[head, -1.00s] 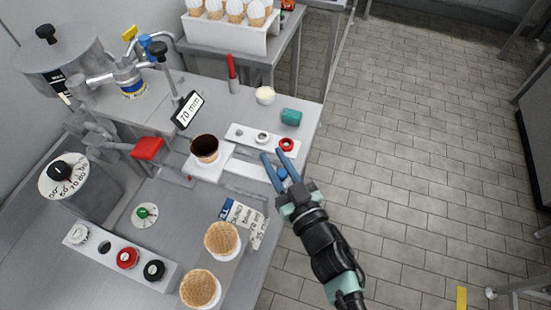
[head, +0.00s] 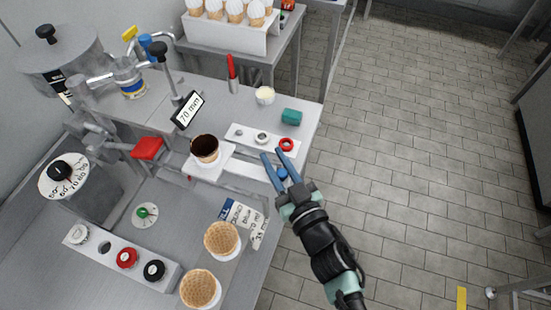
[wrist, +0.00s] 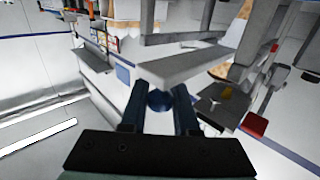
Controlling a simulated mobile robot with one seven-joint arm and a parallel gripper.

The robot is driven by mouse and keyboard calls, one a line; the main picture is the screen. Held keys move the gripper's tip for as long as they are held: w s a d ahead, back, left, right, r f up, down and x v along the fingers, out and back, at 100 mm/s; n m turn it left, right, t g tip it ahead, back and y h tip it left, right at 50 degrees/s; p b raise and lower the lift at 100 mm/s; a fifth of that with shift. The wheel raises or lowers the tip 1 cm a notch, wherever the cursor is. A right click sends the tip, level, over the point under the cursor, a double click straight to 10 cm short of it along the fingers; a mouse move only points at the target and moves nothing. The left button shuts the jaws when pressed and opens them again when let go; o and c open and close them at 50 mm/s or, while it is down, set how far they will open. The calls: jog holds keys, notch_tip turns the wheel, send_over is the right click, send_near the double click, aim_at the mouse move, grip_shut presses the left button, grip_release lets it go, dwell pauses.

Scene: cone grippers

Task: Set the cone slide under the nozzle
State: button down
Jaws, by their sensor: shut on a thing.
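The cone slide (head: 250,170) is a pale flat bar with a white plate at its left end and a blue knob (head: 283,173) at its right end. A cone (head: 205,158) with a dark inside stands upright on the plate. My gripper (head: 273,154) is shut on the blue knob, at the counter's right edge. In the wrist view the knob (wrist: 158,99) sits between my two dark fingers, with the bar (wrist: 180,66) beyond it. I cannot clearly pick out the nozzle; a metal dispenser with pipes and a blue-and-yellow band (head: 133,87) stands back left of the cone.
A "70 mm" sign (head: 187,110) stands behind the cone, and a red block (head: 147,148) is left of it. A white strip with rings (head: 240,132) lies behind the slide. Waffle cones (head: 221,239) stand in front. Open floor (head: 420,170) lies to the right.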

jog(key=a, duration=0.2)
jog(key=w+a, duration=0.1)
jog(key=a, duration=0.1)
jog(key=shift+w, duration=0.15)
jog(key=c, duration=0.7)
grip_release()
jog(key=b+v, duration=0.1)
jog(key=v, duration=1.2)
jog(key=shift+b, duration=0.4)
